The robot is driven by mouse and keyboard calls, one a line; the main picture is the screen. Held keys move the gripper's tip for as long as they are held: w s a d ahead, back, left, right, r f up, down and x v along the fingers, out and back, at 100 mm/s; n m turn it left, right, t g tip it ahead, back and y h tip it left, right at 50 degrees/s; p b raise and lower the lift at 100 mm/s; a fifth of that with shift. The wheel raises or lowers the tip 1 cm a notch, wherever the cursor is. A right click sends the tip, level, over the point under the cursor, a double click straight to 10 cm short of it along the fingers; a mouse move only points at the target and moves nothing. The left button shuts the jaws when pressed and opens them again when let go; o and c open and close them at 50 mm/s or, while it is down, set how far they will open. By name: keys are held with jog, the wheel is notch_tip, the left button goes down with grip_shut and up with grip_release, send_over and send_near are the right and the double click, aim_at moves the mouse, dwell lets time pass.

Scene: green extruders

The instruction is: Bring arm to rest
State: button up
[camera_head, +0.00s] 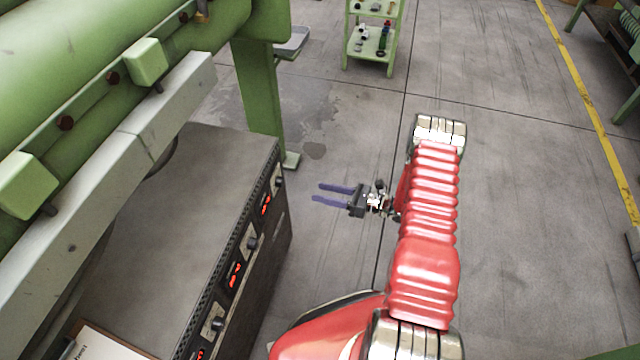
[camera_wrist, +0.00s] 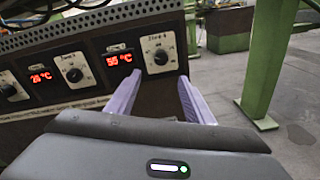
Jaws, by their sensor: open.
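My red arm reaches forward over the floor in the head view, and its end turns to the left. My gripper (camera_head: 317,193) is open and empty, its two purple fingers pointing left toward the control cabinet (camera_head: 284,215) and apart from it. In the wrist view my gripper (camera_wrist: 160,82) shows both fingers spread, with the cabinet's panel (camera_wrist: 95,75) of red temperature displays and knobs ahead of it. Nothing is between the fingers.
The green extruder (camera_head: 75,70) stands above the cabinet at the left, with a green leg (camera_head: 258,95) on the floor. A green shelf cart (camera_head: 372,40) stands at the back. Grey floor (camera_head: 530,200) is clear on the right, crossed by a yellow line (camera_head: 590,100).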

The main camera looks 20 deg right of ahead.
jog(key=s+a+f+n+g, duration=0.3)
jog(key=s+a+n+g, duration=0.1)
jog(key=s, duration=0.3)
jog(key=s+a+r+n+g, duration=0.2)
jog(key=s+r+n+g, duration=0.3)
jog(key=s+r+n, duration=0.1)
jog(key=s+a+r+n+t+h, duration=0.1)
jog(key=s+r+n+h, duration=0.3)
jog(key=r, duration=0.9)
jog(key=s+a+r+n+t+h, duration=0.1)
jog(key=s+r+n+h, duration=0.4)
jog(key=r+n, duration=0.4)
jog(key=s+a+r+n+t+h, duration=0.2)
jog(key=s+r+n+h, duration=0.2)
jog(key=r, duration=1.4)
jog(key=shift+s+r+n+h, duration=0.35)
jog(key=shift+s+n, duration=0.35)
jog(key=shift+n, duration=0.5)
